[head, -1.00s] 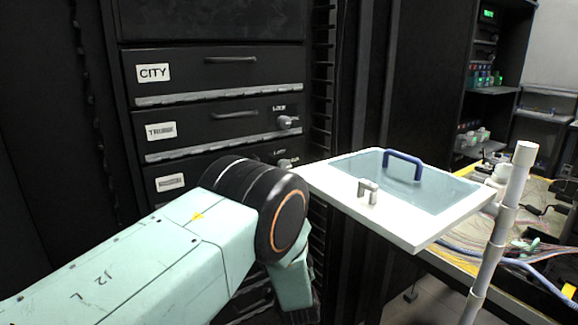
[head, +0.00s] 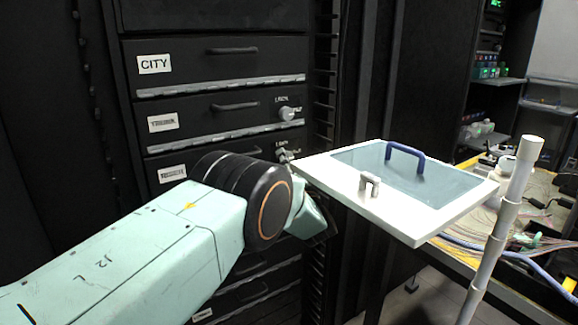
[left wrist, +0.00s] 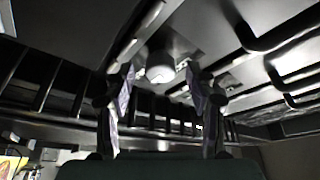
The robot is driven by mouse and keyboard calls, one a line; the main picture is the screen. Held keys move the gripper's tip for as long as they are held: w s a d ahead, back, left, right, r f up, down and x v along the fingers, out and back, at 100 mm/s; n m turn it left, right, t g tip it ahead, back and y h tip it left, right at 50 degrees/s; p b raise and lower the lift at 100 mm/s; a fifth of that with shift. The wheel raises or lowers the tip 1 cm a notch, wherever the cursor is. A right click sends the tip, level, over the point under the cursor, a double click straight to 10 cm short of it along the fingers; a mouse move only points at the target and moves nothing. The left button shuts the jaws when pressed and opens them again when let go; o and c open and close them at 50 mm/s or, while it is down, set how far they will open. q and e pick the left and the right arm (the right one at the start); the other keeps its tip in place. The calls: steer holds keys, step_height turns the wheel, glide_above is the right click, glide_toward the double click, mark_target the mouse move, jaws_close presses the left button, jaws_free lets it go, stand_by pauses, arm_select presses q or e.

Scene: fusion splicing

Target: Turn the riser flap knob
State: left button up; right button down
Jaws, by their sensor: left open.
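A dark rack holds stacked black flaps. The top flap (head: 222,62) is labelled CITY, and the one below it has a light knob (head: 288,114) at its right end. A third flap (head: 172,172) carries a label too small to read for certain, and its knob (head: 284,155) shows just above my left wrist. In the left wrist view, a round pale knob (left wrist: 160,69) lies between the two fingers of my left gripper (left wrist: 160,86). The fingers are apart, with a gap on both sides of the knob. In the head view my arm hides the fingers.
A white tilted panel with a glass pane (head: 410,186), a blue handle (head: 405,158) and a small grey latch (head: 369,184) stands right of my wrist. A white post (head: 500,235) rises beside it. A cluttered bench (head: 540,215) is behind at the right.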

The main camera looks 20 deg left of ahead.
arm_select(q)
steer(key=shift+w+a, duration=0.2)
steer(key=shift+a, duration=0.05)
steer(key=shift+c, duration=0.4)
steer(key=c, duration=1.1)
